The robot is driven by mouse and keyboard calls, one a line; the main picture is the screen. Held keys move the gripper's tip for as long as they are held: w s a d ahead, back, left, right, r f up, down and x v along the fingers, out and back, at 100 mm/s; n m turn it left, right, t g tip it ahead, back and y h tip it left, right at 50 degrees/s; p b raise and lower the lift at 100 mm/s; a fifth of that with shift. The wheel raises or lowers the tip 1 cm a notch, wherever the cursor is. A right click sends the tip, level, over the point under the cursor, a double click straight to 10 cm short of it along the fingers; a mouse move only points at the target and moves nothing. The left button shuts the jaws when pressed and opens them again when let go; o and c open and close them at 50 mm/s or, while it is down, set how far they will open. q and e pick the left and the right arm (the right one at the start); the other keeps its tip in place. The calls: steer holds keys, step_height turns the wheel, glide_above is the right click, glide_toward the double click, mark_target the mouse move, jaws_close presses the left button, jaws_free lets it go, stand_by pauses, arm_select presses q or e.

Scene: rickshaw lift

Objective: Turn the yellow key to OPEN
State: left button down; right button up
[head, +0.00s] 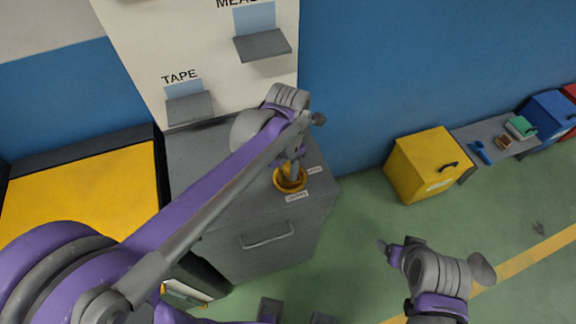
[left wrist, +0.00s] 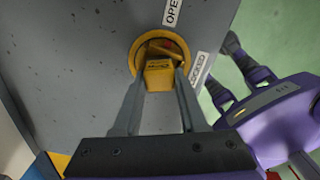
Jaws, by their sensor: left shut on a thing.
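The yellow key (left wrist: 160,74) sits in the middle of a round yellow collar (left wrist: 134,56) on the top of a grey cabinet (head: 215,190). My left gripper (left wrist: 159,80) is shut on the key from above, one finger on each side. In the head view the left gripper (head: 293,172) reaches down into the collar and hides most of the key. An OPEN label (left wrist: 172,12) and a LOCKED label (left wrist: 199,69) lie beside the collar. I cannot tell which label the key points to. My right arm (head: 435,278) is away at lower right; its fingers are not clear.
A wall panel (head: 135,50) with TAPE and MEASURE shelves stands behind the cabinet. A yellow box (head: 425,165) stands on the floor to the right, beside a low grey bench (head: 490,145). A yellow-topped unit (head: 85,190) is at left. Green floor (head: 350,240) is clear between.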

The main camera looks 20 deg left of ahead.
arm_select(q)
steer(key=shift+n, duration=0.7)
steer(key=shift+c, duration=1.9)
jaws_free()
steer(key=shift+r, duration=0.1)
step_height(320, 180, up, 11)
steer(key=shift+p, duration=0.35)
steer(key=shift+f, duration=0.2)
